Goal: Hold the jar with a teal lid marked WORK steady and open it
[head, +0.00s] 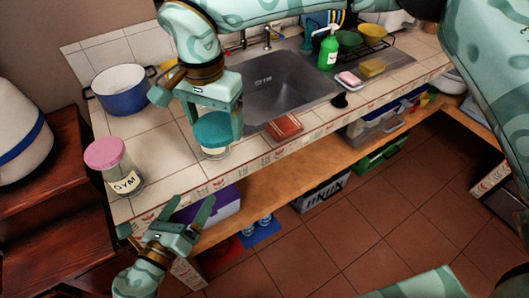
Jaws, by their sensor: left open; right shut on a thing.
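The jar with the teal lid (212,129) stands upright on the tiled counter near its front edge. Its clear glass body (215,152) shows below the lid; I cannot read a label on it. My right gripper (211,122) comes down from above and is shut on the teal lid, one finger on each side. My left gripper (190,210) is open and empty, in front of and below the counter edge, apart from the jar, with its fingers pointing up toward the counter.
A pink-lidded jar marked GYM (124,181) stands at the counter's left end. A blue pot (122,98) is behind it. A red-brown block (284,127) lies right of the teal-lidded jar, before the sink (275,92). A lower shelf (270,192) holds boxes.

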